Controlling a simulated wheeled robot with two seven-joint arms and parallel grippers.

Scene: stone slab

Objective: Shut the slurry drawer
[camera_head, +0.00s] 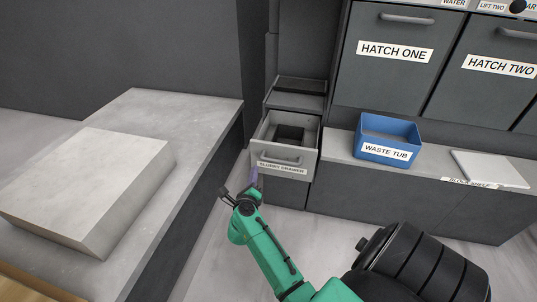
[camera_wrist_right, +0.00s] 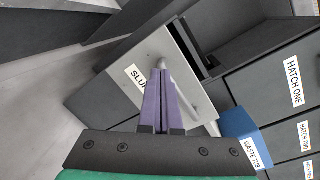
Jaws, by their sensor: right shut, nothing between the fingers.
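The slurry drawer (camera_head: 284,168) stands pulled out of the dark cabinet, with a pale front, a bar handle and a label. A dark block (camera_head: 289,133) shows inside it. My right gripper (camera_head: 254,176), on the green arm, is at the lower left of the drawer front. In the right wrist view the purple fingers (camera_wrist_right: 162,80) are closed together and point at the drawer front (camera_wrist_right: 150,52), near the handle (camera_wrist_right: 190,88). I cannot tell whether the fingertips touch it. My left gripper is not in view.
A stone slab (camera_head: 90,180) lies on the grey bench at the left. A blue waste tub (camera_head: 385,152) and a pale block (camera_head: 488,168) sit on the shelf to the right, below hatch one (camera_head: 390,70) and hatch two (camera_head: 495,85). Floor shows between bench and cabinet.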

